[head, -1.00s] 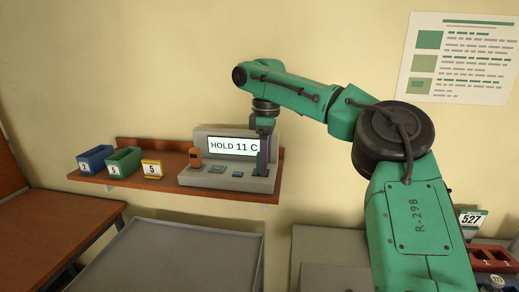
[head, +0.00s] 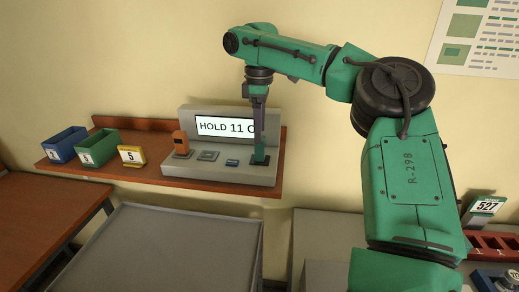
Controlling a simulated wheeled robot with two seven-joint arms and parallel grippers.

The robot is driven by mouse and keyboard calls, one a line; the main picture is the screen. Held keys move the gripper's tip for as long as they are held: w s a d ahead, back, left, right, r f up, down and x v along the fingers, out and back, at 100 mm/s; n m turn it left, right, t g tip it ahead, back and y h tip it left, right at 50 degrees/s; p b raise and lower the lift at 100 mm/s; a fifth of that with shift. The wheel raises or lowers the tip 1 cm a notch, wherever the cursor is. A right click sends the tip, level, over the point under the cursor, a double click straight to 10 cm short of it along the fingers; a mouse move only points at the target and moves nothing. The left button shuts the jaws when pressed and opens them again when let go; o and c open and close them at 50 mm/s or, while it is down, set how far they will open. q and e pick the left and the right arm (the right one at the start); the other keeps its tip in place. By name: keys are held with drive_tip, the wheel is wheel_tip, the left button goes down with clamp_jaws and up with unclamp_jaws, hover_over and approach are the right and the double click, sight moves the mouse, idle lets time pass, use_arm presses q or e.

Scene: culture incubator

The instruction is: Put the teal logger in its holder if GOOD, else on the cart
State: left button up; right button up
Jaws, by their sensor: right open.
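My right gripper (head: 259,140) reaches down in front of the right end of a grey reader station (head: 215,172) on a wall shelf. It is open. A small dark teal piece (head: 260,159), probably the teal logger, shows at its fingertips, low on the station. The fingers cover part of it, and I cannot tell if they touch it. The station's screen (head: 222,128) reads "HOLD 11 C", its right end partly covered by the gripper. An orange logger (head: 181,143) stands at the station's left end. My left gripper is out of view.
A blue bin (head: 65,146), a green bin (head: 96,148) and a yellow "5" tag (head: 131,156) sit on the wooden shelf (head: 155,176). A bare grey cart top (head: 165,250) is below. A red rack (head: 495,246) and a "527" sign (head: 486,206) stand right.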

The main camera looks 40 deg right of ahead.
sight(260, 149)
drive_tip(key=f, duration=0.3)
drive_tip(key=shift+w+d, duration=0.2)
drive_tip(key=shift+d, duration=0.05)
drive_tip(key=shift+s+a+f, duration=0.15)
drive_tip(key=shift+f, duration=0.4)
drive_tip(key=shift+s+a+f, duration=0.1)
drive_tip(key=shift+s+f, duration=0.05)
drive_tip(key=shift+f, duration=0.35)
drive_tip(key=shift+s+a+f, duration=0.1)
drive_tip(key=shift+f, duration=0.55)
drive_tip(key=shift+w+d+f, duration=0.2)
drive_tip(key=shift+w+f, duration=0.05)
drive_tip(key=shift+f, duration=0.1)
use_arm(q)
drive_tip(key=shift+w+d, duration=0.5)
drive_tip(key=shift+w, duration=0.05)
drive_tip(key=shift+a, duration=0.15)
use_arm(e)
drive_tip(key=shift+s+a+r, duration=0.1)
drive_tip(key=shift+s+r, duration=0.05)
